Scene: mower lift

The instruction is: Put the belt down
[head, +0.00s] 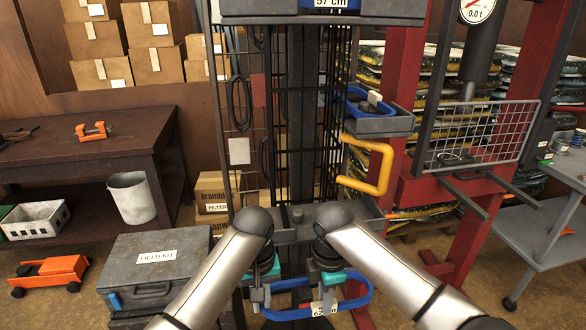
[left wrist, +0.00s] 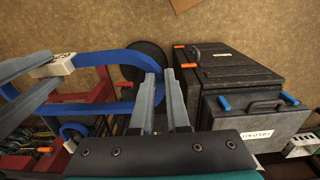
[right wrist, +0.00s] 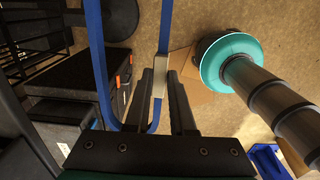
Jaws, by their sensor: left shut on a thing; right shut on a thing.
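The belt is a blue loop (head: 290,313) with a white tag marked about 62 cm, held low in front of me in the head view. My left gripper (head: 260,297) is shut on the belt's left end. In the left wrist view the belt (left wrist: 105,55) curves round to the fingers (left wrist: 161,95). My right gripper (head: 325,290) is shut on the belt near its tag. In the right wrist view the tag (right wrist: 159,78) sits between the fingers (right wrist: 160,100), and the belt (right wrist: 97,50) runs away in two strands. What lies directly under the belt is hard to tell.
A grey field kit case (head: 150,262) stands left. A red press frame (head: 405,85) and grey cart (head: 535,235) stand right.

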